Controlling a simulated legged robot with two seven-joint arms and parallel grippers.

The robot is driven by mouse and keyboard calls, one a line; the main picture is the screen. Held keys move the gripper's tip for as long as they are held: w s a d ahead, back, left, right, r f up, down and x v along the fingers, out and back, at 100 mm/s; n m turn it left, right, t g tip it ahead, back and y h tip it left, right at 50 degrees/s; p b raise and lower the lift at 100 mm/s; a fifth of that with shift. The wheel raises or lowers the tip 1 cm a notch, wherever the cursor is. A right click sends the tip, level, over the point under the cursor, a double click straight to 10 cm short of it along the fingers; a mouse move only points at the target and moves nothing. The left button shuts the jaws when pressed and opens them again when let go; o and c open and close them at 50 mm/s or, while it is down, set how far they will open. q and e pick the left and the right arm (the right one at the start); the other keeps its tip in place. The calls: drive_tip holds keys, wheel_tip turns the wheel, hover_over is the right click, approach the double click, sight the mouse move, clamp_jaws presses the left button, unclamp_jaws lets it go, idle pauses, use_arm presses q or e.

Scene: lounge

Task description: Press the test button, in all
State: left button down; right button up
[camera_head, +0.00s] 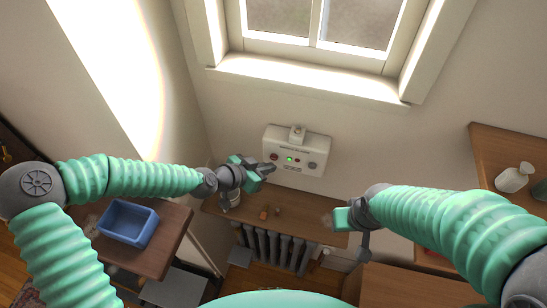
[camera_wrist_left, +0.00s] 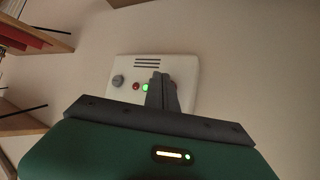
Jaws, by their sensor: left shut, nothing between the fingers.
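A white panel box (camera_head: 318,146) is fixed to the wall below the window. Its face has a dark red button (camera_head: 274,156) at the left, a lit green lamp (camera_head: 290,159), a small red spot (camera_head: 297,160) and a grey knob (camera_head: 312,165). My left gripper (camera_head: 270,168) is shut and empty, its tips just below the red button; whether they touch the box is unclear. In the left wrist view the shut fingers (camera_wrist_left: 162,92) cover part of the box (camera_wrist_left: 185,68), hiding that button. My right gripper (camera_head: 330,219) is lower right, away from the box; its fingers are unclear.
A wooden shelf (camera_head: 315,225) with small items lies under the box, above a dark radiator (camera_head: 275,247). A blue bin (camera_head: 128,222) sits on a side table at left. A shelf with a white bottle (camera_head: 512,178) is at right. The wall around the box is clear.

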use_arm(q)
drive_tip(key=shift+s, duration=0.1)
drive_tip(key=shift+s+a+p, duration=0.15)
drive_tip(key=shift+s+a, duration=0.15)
drive_tip(key=shift+s, duration=0.45)
drive_tip(key=shift+s+a+p, duration=0.1)
drive_tip(key=shift+s+a, duration=0.15)
drive_tip(key=shift+s, duration=0.55)
drive_tip(key=shift+s+a+p, duration=0.15)
drive_tip(key=shift+s+a, duration=0.15)
drive_tip(key=shift+s, duration=0.45)
